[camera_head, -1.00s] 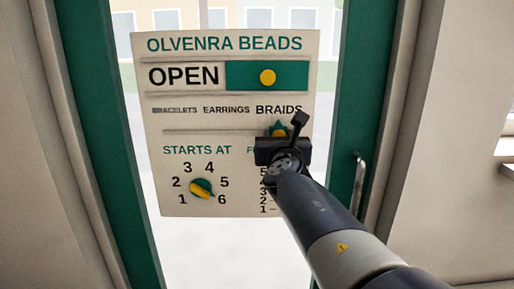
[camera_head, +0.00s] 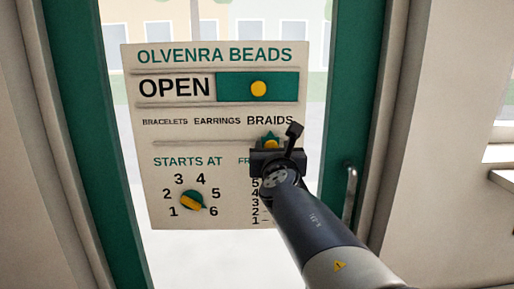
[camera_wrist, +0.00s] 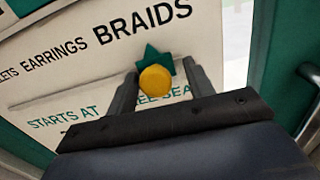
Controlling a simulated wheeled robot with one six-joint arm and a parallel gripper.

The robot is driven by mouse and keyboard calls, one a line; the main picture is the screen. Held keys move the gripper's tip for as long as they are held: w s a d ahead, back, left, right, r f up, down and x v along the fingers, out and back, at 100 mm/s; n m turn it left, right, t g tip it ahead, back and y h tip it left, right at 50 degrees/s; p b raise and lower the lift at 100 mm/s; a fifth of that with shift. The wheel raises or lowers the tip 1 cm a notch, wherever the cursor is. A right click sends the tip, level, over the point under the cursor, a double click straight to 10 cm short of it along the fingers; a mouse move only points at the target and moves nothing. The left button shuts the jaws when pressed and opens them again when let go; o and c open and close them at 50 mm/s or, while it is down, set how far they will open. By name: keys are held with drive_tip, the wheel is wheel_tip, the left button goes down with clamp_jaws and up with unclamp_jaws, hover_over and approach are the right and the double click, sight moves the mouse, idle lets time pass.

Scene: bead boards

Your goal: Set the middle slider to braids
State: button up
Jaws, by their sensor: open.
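The middle slider (camera_head: 270,138) is a green star-shaped piece with a yellow knob, on a horizontal slot of the bead board (camera_head: 130,105). It stands under the word BRAIDS, at the right end of the row that also reads BRACELETS and EARRINGS. In the wrist view the yellow knob (camera_wrist: 155,79) shows between the two open fingers of my gripper (camera_wrist: 163,82), with the green star behind it. I cannot tell whether a finger touches the knob. In the head view my gripper (camera_head: 278,150) covers the slider's lower part.
Above is the OPEN slider with a yellow knob (camera_head: 258,89). Below left is a green and yellow STARTS AT dial (camera_head: 192,201). My arm hides part of the lower right scale. The board hangs on a green-framed glass door with a metal handle (camera_head: 349,195).

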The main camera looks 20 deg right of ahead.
drive_tip(key=p+v, duration=0.2)
drive_tip(key=v, duration=0.8)
drive_tip(key=shift+s+p, duration=0.25)
drive_tip(key=shift+p, duration=0.15)
drive_tip(key=shift+w, duration=0.1)
drive_tip(key=b+x, duration=0.3)
drive_tip(key=x, duration=0.8)
drive_tip(key=shift+a, duration=0.1)
drive_tip(key=shift+a+p, duration=0.3)
drive_tip(key=shift+a, duration=0.1)
